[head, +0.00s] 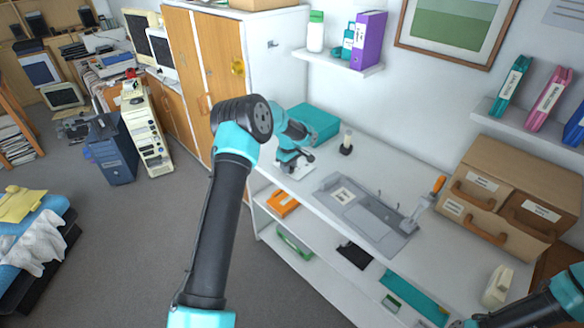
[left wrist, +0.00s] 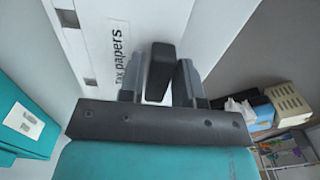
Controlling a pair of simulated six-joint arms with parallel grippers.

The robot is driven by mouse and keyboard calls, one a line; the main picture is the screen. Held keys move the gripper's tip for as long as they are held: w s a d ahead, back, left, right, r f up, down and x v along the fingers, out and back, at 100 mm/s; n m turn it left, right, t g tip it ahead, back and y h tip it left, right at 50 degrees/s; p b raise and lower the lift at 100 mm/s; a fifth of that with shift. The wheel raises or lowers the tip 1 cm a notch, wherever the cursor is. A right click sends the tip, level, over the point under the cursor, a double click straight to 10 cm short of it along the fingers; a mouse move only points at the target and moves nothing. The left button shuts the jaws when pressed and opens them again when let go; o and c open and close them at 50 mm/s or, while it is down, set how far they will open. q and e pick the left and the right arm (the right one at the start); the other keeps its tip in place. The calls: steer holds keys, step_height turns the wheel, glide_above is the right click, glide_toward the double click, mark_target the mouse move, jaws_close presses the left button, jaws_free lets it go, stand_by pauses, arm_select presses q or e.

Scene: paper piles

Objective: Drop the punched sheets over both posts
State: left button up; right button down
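My left gripper (head: 295,158) is low over the back left of the white worktop. A flat white piece (head: 286,171) lies right under its fingers. In the left wrist view, the fingers (left wrist: 160,85) have a black block between them, in front of a white surface (left wrist: 108,40) lettered "papers". I cannot tell whether they grip it.
A teal box (head: 315,121) stands behind my left gripper. A small stamp-like object (head: 346,144), an orange-handled tool (head: 430,196), a brown drawer box (head: 508,198) and a cream dispenser (head: 497,287) stand on the worktop. Bare worktop shows behind the holder.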

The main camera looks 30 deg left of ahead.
arm_select(q)
jaws_close()
steer(key=shift+r, duration=0.15)
steer(key=shift+r, duration=0.3)
step_height(320, 180, up, 3)
steer(key=shift+f, duration=0.1)
steer(key=s+d+r, duration=0.1)
steer(key=s+d, duration=0.7)
steer(key=s, duration=0.5)
steer(key=shift+s+d+r, duration=0.15)
steer(key=shift+s+d, duration=0.1)
steer(key=shift+d, duration=0.1)
